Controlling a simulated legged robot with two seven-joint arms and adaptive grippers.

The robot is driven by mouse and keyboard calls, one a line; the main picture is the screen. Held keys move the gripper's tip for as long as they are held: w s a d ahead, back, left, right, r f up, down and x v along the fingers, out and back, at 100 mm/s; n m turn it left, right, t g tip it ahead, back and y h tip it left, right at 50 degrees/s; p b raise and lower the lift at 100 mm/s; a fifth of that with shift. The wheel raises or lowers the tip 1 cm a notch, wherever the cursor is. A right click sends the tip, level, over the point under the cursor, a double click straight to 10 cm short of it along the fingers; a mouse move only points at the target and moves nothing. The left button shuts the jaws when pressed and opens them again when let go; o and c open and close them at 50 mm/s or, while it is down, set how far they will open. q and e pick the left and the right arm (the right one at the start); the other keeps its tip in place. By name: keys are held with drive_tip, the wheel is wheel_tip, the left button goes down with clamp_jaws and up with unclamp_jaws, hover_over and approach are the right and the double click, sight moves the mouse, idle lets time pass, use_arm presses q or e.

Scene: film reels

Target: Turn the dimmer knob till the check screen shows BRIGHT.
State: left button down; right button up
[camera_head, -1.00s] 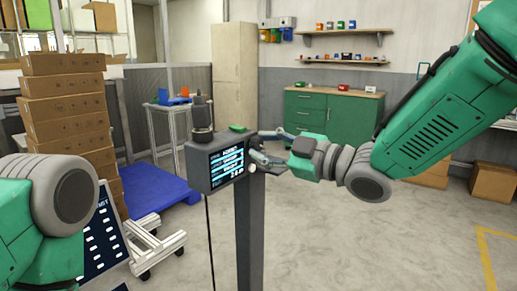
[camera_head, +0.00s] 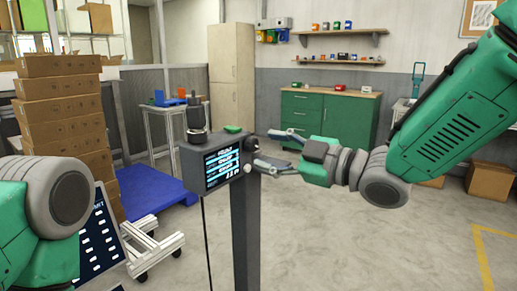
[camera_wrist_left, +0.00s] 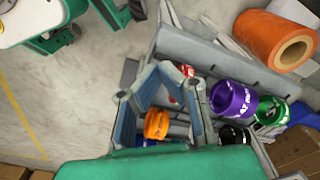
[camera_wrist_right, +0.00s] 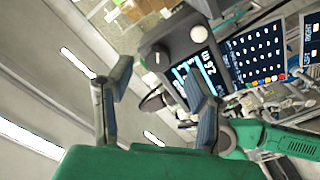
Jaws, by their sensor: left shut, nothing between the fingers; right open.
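The check screen (camera_head: 222,165) is the lit front of a dark grey box on a post in the head view. Its lines are too small to read surely. My right gripper (camera_head: 277,150) is open and empty, just right of the box, apart from the knob. It also shows in the right wrist view (camera_wrist_right: 158,85). My left gripper (camera_wrist_left: 177,72) is shut and empty in the left wrist view; its fingers are out of the head view.
A dark cylindrical fitting (camera_head: 196,120) and a green piece (camera_head: 233,129) are on top of the box. A bin of coloured reels (camera_wrist_left: 235,98) lies beneath my left gripper.

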drive_tip(key=v, duration=0.8)
drive_tip(key=shift+d, duration=0.35)
drive_tip(key=shift+s+a, duration=0.1)
drive_tip(key=shift+s, duration=0.05)
drive_tip(key=s+d+f+m+g+h, duration=0.1)
drive_tip(key=s+d+f+m+h, duration=0.2)
drive_tip(key=f, duration=0.7)
drive_tip(key=s+d+f+m+g+h, duration=0.1)
drive_tip(key=d+f+m+h, duration=0.3)
drive_tip(key=f, duration=0.7)
drive_tip(key=s+d+f+m+h, duration=0.1)
drive_tip(key=s+f+m+h, duration=0.3)
drive_tip(key=f, duration=0.6)
drive_tip(key=s+d+f+m+g+h, duration=0.1)
drive_tip(key=s+d+f+m+g, duration=0.3)
drive_tip(key=s+f, duration=0.4)
drive_tip(key=s+d+f+m+g+h, duration=0.2)
drive_tip(key=s+d+f+m+g, duration=0.2)
drive_tip(key=s+f, duration=0.4)
drive_tip(key=s+d, duration=0.1)
drive_tip(key=s, duration=0.6)
drive_tip(key=shift+s+d+f+h, duration=0.3)
drive_tip(key=shift+s+d+f, duration=0.05)
drive_tip(key=shift+s+d, duration=0.05)
drive_tip(key=shift+w, duration=0.1)
